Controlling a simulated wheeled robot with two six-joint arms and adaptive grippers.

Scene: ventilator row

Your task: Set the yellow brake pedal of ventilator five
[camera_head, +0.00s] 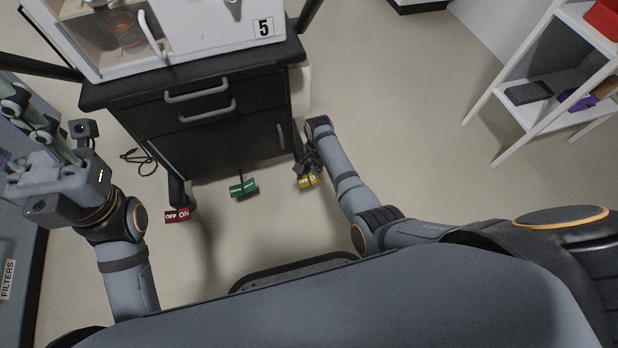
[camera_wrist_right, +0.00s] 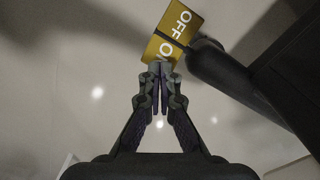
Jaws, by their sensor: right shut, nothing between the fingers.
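Ventilator five (camera_head: 200,30) stands on a black drawer cabinet (camera_head: 225,140), with a label "5" at its upper right. The yellow brake pedal (camera_head: 303,182), marked OFF and ON, sits low at the cabinet's front right leg. It also shows in the right wrist view (camera_wrist_right: 178,27), at the top. My right gripper (camera_head: 307,165) is shut and empty, reaching down at the pedal. In the right wrist view its fingertips (camera_wrist_right: 160,72) overlap the ON half's edge; contact cannot be told. My left gripper (camera_head: 30,125) is raised at the left, away from the pedals; its jaw opening is unclear.
A red OFF/ON pedal (camera_head: 177,215) is at the cabinet's front left leg, and a green pedal (camera_head: 243,188) is between the two. A cable (camera_head: 138,158) lies on the floor at left. A white shelf (camera_head: 530,110) stands at right. The floor between shelf and cabinet is clear.

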